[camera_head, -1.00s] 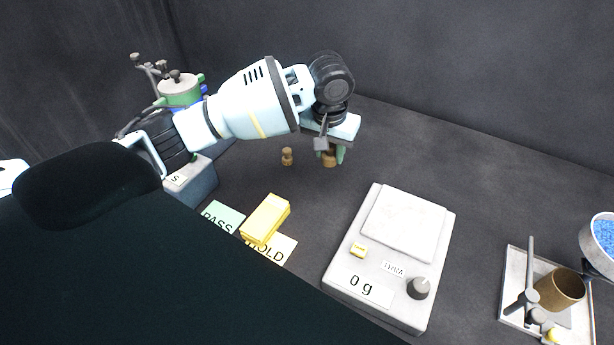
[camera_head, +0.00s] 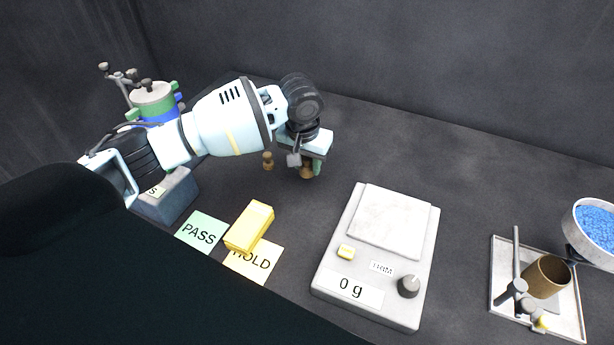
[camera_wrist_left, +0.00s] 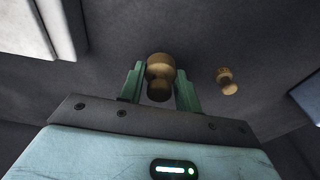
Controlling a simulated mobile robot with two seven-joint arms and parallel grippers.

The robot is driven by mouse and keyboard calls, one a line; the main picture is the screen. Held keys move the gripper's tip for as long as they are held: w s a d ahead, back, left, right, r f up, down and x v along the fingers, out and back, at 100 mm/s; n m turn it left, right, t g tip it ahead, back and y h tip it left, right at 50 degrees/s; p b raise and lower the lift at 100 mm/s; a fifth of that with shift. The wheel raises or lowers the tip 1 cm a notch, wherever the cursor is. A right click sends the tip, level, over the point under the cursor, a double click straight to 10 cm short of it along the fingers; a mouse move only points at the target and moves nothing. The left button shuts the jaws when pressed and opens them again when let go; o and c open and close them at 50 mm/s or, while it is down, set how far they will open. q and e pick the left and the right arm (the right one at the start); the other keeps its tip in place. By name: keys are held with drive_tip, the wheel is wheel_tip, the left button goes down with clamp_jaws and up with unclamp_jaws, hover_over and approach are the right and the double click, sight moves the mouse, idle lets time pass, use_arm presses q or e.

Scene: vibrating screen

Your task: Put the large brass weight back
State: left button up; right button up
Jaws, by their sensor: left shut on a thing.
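The large brass weight (camera_head: 306,172) is between the green fingers of my left gripper (camera_head: 309,168), low over the dark table behind the scale. In the left wrist view the large brass weight (camera_wrist_left: 160,76) shows between both fingers of my left gripper (camera_wrist_left: 160,88), which is shut on it. Whether its base touches the table is hard to tell. A smaller brass weight (camera_head: 267,161) stands just left of it on the table and also shows in the left wrist view (camera_wrist_left: 227,81). My right gripper is not in view.
A white scale (camera_head: 330,262) reading 0 g stands in front. A yellow block (camera_head: 249,226) lies over the HOLD card (camera_head: 252,262), beside the PASS card (camera_head: 201,232). A green and blue sieve device (camera_head: 155,102) is at back left. A tray (camera_head: 502,265) with a brown cup (camera_head: 546,277) is right.

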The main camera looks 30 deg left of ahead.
sight(306, 168)
use_arm(q)
wheel_tip(306, 168, down, 4)
drive_tip(key=shift+f, duration=0.45)
drive_tip(key=o, duration=1)
drive_tip(key=shift+f, duration=0.15)
drive_tip(key=shift+o, duration=0.9)
